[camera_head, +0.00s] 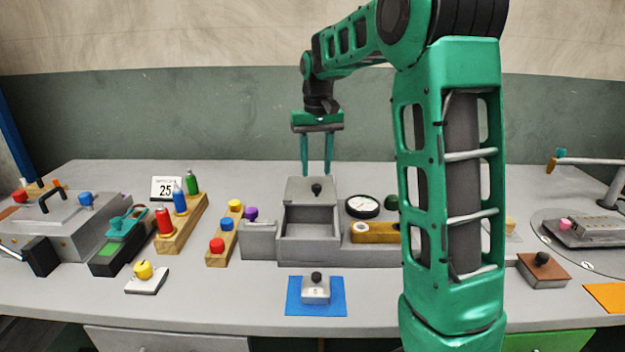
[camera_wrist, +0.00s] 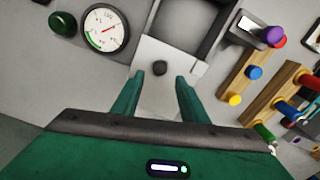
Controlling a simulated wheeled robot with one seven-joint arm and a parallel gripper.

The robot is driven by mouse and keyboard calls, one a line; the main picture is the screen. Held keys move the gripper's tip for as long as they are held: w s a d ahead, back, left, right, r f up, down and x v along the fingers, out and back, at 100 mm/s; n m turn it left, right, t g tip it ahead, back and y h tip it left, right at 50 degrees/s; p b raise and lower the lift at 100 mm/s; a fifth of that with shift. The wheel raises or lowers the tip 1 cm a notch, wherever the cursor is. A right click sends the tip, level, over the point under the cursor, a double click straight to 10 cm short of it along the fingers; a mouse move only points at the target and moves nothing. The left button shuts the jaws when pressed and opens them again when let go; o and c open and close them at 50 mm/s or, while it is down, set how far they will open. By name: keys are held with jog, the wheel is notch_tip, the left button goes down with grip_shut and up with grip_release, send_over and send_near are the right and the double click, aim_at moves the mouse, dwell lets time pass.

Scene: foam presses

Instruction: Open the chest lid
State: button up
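The chest (camera_head: 308,250) is a grey box in the middle of the bench, its hollow inside visible at the front. Its grey lid (camera_head: 298,188) is a flat plate at the rear of the box, with a black knob (camera_head: 316,188). In the wrist view, the lid (camera_wrist: 170,92) and its knob (camera_wrist: 159,68) show beside the chest's open hollow. My gripper (camera_head: 316,171) points down above the lid, fingers spread and empty. In the wrist view, the knob appears just beyond and between the fingertips (camera_wrist: 159,77); I see no contact.
A round dial gauge (camera_head: 362,206) and a wooden piece (camera_head: 376,233) stand right of the chest. A wooden rack with colored knobs (camera_head: 223,243) stands left. A small knobbed block (camera_head: 316,293) sits on a blue mat (camera_head: 294,308) in front. My arm hides part of the right bench.

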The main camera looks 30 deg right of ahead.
jog(key=shift+r, duration=2.8)
jog(key=s+f+m, duration=0.1)
jog(key=s+f, duration=0.3)
jog(key=s, duration=0.8)
jog(key=s+f+m, duration=0.1)
jog(key=s+f, duration=0.4)
jog(key=s, duration=0.7)
jog(key=s+a+f+m, duration=0.1)
jog(key=s+f, duration=0.3)
jog(key=s, duration=0.8)
jog(key=shift+s+f, duration=0.25)
jog(key=shift+f, duration=0.15)
jog(key=shift+w+f, duration=0.25)
jog(key=shift+w, duration=0.4)
